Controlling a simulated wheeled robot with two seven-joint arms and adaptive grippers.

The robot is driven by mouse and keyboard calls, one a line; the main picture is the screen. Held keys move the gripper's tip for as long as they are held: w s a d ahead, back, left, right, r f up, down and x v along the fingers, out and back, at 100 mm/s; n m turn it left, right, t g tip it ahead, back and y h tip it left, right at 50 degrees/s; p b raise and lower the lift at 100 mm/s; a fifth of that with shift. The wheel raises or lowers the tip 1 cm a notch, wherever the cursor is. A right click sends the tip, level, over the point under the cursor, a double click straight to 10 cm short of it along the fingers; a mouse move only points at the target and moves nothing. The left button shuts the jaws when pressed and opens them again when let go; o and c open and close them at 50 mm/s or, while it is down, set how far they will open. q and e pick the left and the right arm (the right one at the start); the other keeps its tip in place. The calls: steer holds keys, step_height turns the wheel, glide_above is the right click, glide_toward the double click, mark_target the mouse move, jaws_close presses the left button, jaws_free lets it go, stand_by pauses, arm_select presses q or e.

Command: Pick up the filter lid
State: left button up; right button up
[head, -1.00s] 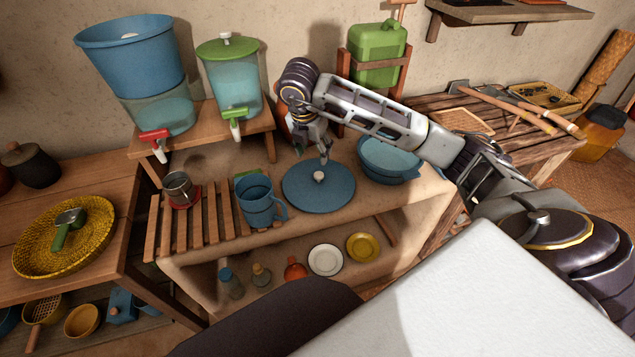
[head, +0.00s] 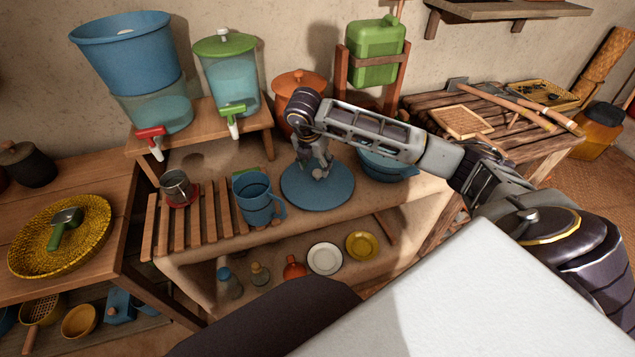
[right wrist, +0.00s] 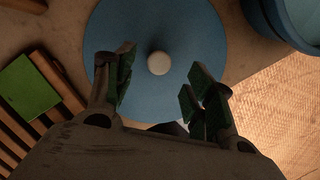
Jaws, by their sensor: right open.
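The filter lid (head: 336,198) is a flat blue disc on the clay hearth top. Its pale round knob (right wrist: 158,63) shows in the right wrist view, where the lid (right wrist: 200,35) fills the upper middle. My right gripper (head: 319,168) is just above the lid, close to the knob. In the right wrist view its open fingers (right wrist: 160,82) are on either side of the knob's line, with nothing between them. I cannot tell how much height separates the fingertips from the knob. My left gripper is not in view.
A blue mug (head: 256,200) and a metal cup (head: 177,187) stand left of the lid by a wooden slatted rack (head: 212,212). A blue basin (head: 395,165) is close on the right. An orange pot (head: 297,90) and a green-lidded dispenser (head: 229,75) stand behind.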

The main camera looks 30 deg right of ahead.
mark_target(317, 172)
steer(key=shift+f, duration=0.2)
steer(key=shift+x, duration=0.85)
steer(key=x, duration=0.3)
steer(key=shift+w+f, duration=0.1)
steer(key=shift+f, duration=0.15)
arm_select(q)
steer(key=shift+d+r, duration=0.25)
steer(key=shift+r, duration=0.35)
